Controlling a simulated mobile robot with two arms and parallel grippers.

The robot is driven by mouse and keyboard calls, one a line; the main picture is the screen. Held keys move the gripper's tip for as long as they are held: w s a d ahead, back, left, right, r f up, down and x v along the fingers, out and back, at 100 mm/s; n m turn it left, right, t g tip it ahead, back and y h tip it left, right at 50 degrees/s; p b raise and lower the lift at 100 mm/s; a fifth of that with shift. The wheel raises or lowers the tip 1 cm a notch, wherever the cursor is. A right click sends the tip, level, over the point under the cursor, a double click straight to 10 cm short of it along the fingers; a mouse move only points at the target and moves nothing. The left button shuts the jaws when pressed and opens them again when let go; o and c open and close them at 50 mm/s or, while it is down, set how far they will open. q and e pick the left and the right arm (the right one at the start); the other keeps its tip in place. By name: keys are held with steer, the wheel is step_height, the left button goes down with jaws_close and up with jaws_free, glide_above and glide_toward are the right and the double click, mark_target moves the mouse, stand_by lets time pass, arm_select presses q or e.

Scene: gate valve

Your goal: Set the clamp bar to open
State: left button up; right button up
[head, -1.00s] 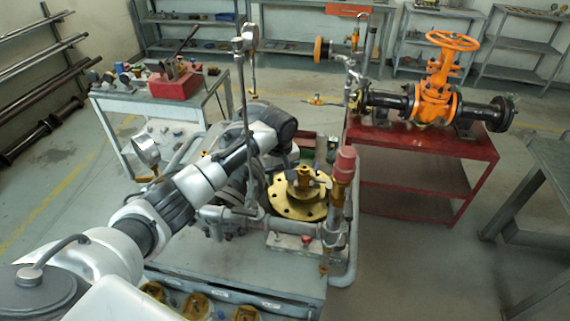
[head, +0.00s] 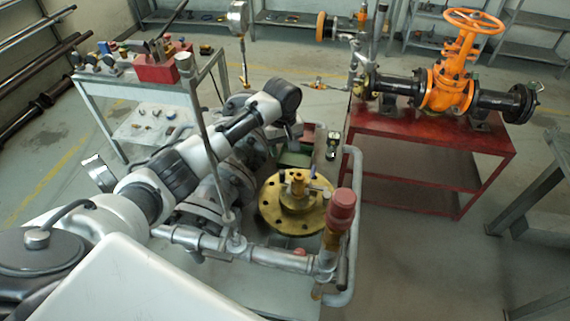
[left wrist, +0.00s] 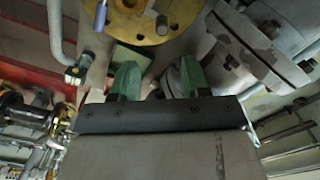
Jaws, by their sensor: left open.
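I cannot tell for sure which part is the clamp bar. A round brass flange (head: 283,222) with a brass fitting (head: 297,188) on top sits on the pipe rig; a thin blue-ended pin or lever (head: 313,173) stands by the fitting. In the left wrist view the flange (left wrist: 138,30) and the blue piece (left wrist: 101,14) show at the top. My left gripper (left wrist: 157,82) has two green fingers spread apart with nothing held between them. In the head view my left gripper (head: 296,131) is just behind the flange, its fingertips mostly hidden. My right gripper is not in view.
A red-capped vertical fitting (head: 341,212) and grey pipes stand close around the flange. Grey bolted flanges (left wrist: 272,50) lie near my left fingers. An orange gate valve (head: 448,85) rests on a red table (head: 440,140) at right. A cart (head: 92,90) stands at left.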

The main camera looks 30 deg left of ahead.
arm_select(q)
steer(key=shift+s+f, duration=0.2)
steer(key=shift+f, duration=0.1)
steer(key=p, duration=0.1)
glide_above(282, 171)
steer(key=f, duration=0.4)
steer(key=shift+s+d+f, duration=0.15)
steer(key=shift+s, duration=0.1)
steer(key=f, duration=0.4)
steer(key=shift+w+f, duration=0.15)
steer(key=shift+w, duration=0.1)
steer(key=shift+f, duration=0.45)
steer(key=shift+s+f, duration=0.1)
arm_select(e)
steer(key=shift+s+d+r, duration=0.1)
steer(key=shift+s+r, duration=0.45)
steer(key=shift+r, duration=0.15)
arm_select(q)
jaws_close()
